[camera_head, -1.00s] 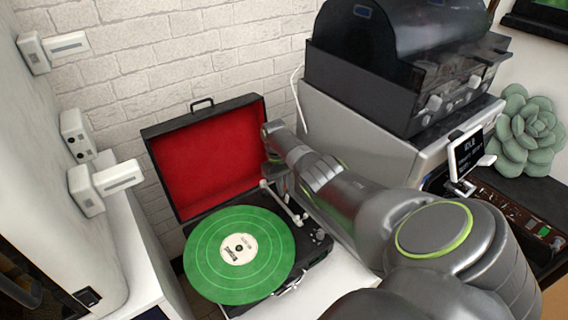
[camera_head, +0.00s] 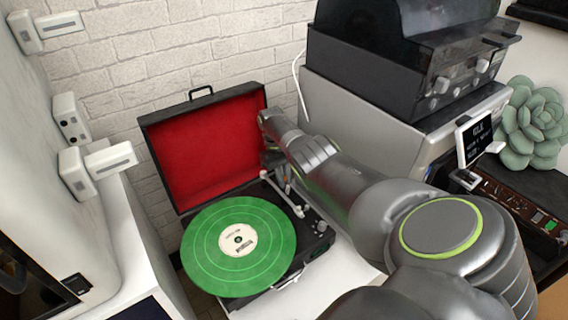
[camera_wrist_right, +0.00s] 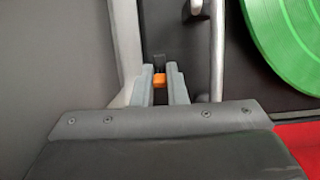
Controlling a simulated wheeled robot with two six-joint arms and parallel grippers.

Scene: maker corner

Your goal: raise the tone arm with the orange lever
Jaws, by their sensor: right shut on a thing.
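The open suitcase turntable (camera_head: 318,243) has a green record (camera_head: 205,258) on its platter. The white tone arm (camera_head: 281,192) lies along the deck to the right of the record. My right gripper (camera_head: 273,162) is over the back right part of the deck, beside the tone arm. In the right wrist view, the orange lever (camera_wrist_right: 159,80) is between the two fingertips of the right gripper (camera_wrist_right: 161,84), which are closed on it. The tone arm (camera_wrist_right: 217,50) runs just right of the fingers there. Whether the needle touches the record cannot be seen. My left gripper is not in view.
The red-lined lid (camera_head: 205,150) stands open behind the deck. A grey machine with a dark hood (camera_head: 400,60) is close on the right of my arm. A white wall with switches (camera_head: 75,170) bounds the left.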

